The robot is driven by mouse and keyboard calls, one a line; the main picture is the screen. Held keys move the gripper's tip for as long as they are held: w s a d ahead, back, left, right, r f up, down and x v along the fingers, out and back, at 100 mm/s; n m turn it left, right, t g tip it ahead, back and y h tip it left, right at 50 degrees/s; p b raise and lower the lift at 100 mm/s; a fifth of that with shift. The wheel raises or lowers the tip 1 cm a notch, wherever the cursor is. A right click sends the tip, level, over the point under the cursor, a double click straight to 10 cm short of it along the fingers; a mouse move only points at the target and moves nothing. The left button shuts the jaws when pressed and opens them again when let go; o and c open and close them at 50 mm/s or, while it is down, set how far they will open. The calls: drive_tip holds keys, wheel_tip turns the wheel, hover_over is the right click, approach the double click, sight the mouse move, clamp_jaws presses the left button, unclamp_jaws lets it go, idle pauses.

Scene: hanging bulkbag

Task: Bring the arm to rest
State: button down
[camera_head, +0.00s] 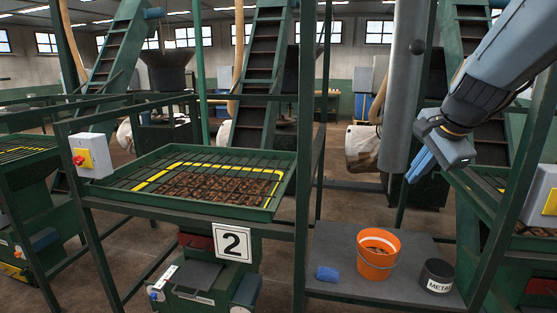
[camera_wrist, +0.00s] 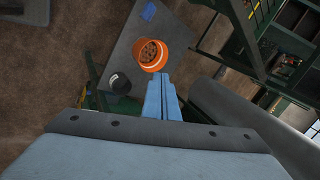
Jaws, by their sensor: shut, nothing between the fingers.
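My gripper (camera_head: 420,164) hangs at the upper right in the head view, its blue fingers together and pointing down and to the left. It also shows in the wrist view (camera_wrist: 158,80), with the two fingers side by side and nothing between them. My gripper is in the air, above and apart from the grey shelf (camera_head: 335,240). An orange bucket (camera_head: 376,262) holding brown pieces stands on that shelf. The bucket shows just beyond the fingertips in the wrist view (camera_wrist: 160,66).
A blue cloth (camera_head: 327,273) and a dark can labelled METAL (camera_head: 437,276) flank the bucket. Left of it is a green tray table (camera_head: 270,201) with a number 2 sign (camera_head: 232,243). A grey vertical column (camera_head: 402,100) and green frame posts (camera_head: 304,120) stand near my arm.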

drive_tip(key=s+a+f+n+g, duration=0.1)
drive_tip(key=s+a+f+n, duration=0.3)
drive_tip(key=f, duration=0.3)
drive_tip(key=s+a+f+n+g+b, duration=0.1)
drive_tip(key=s+a+f+n+g, duration=0.1)
drive_tip(key=s+a+f+n, duration=0.2)
drive_tip(key=s+a+f+n+g, duration=0.2)
drive_tip(key=s+a+f+n, duration=0.2)
drive_tip(key=s+f+n, duration=0.3)
wheel_tip(320, 180, down, 5)
drive_tip(key=shift+s+a+r+n, duration=0.1)
drive_tip(key=shift+s+a+n, duration=0.3)
drive_tip(key=shift+s, duration=0.55)
